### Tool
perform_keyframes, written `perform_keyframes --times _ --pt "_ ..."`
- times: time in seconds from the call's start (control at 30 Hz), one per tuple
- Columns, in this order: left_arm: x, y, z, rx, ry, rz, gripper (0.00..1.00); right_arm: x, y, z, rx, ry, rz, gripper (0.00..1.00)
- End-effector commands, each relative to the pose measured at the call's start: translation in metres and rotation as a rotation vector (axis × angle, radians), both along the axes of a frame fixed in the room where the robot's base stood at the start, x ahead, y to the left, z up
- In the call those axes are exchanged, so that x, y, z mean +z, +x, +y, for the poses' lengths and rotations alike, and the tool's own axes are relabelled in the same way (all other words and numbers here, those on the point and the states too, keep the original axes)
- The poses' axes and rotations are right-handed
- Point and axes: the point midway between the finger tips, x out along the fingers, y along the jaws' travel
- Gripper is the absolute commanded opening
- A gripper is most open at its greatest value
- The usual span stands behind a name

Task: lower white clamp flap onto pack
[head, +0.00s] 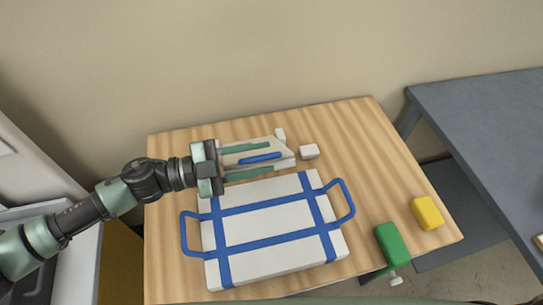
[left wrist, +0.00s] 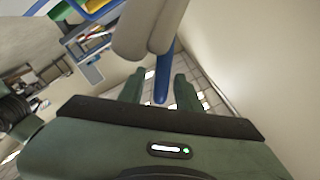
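The white pack (head: 262,227) lies flat on the wooden table, crossed by blue straps with a blue loop handle at each side. The white clamp flap (head: 283,151) is at the pack's far edge and looks raised. A blue bar (head: 260,158) is on it. My left gripper (head: 260,159) reaches in from the left with its fingers apart, one on each side of the blue bar. In the left wrist view the blue bar (left wrist: 162,82) shows between the two green fingers, with a gap visible on the left. A pale part (left wrist: 150,28) is beyond them. My right gripper is not in view.
A green block (head: 392,245) and a yellow block (head: 427,213) are at the table's right. A grey table (head: 490,125) stands further right. The wooden table's (head: 165,250) front left is bare.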

Motion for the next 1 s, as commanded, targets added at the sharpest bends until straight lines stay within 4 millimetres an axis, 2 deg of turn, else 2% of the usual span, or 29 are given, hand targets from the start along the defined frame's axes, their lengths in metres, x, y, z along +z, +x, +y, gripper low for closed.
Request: perform_keyframes --times 0.1,0.23,0.37,0.6,0.7,0.73,0.87,1.0 --pt "-0.005 -0.004 0.022 0.002 0.004 0.001 0.34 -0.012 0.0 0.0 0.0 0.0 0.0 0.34" --pt "-0.003 -0.007 0.037 0.001 0.001 0.001 0.34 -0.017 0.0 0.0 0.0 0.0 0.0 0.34" --pt "-0.002 -0.009 0.044 0.0 0.001 0.001 0.34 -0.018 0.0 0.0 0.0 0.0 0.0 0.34" --pt "0.0 -0.009 0.044 -0.001 0.0 0.001 0.34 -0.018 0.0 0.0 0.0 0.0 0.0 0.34" --pt "0.003 -0.009 0.042 -0.006 -0.005 -0.009 0.06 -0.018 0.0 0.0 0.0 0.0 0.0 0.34" --pt "0.005 -0.009 0.039 -0.013 -0.01 -0.019 0.0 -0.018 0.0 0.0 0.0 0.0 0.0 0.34" --pt "0.031 -0.01 0.016 -0.07 -0.05 -0.111 0.0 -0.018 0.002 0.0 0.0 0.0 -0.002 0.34" --pt "0.03 -0.003 0.029 -0.088 -0.041 0.061 0.0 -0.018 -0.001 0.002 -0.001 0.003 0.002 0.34"
